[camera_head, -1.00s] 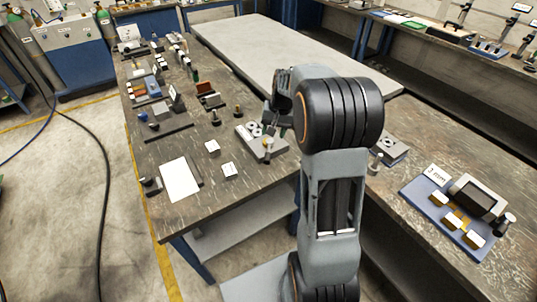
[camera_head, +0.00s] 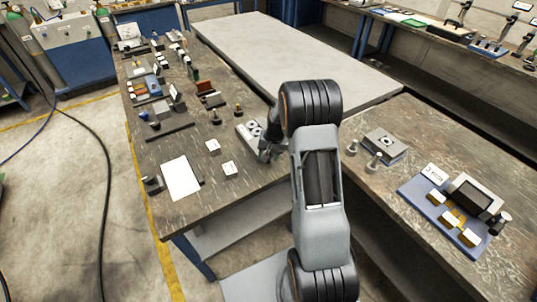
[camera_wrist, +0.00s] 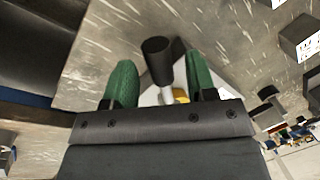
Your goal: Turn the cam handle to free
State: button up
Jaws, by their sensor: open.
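The cam handle shows in the wrist view as a dark cylindrical knob (camera_wrist: 158,60) on a pale metal stem. It stands between the two green fingertips of my open gripper (camera_wrist: 160,76), with a visible gap on either side. The stem's lower end is hidden by the gripper body. In the head view my gripper (camera_head: 267,154) is low at the front edge of a grey fixture block (camera_head: 246,128) with round white parts. The arm and gripper hide the handle there.
A gap separates the two benches.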

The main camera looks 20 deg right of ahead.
jog(key=shift+a+f, duration=0.1)
jog(key=shift+f, duration=0.3)
grip_shut()
dwell(0.4)
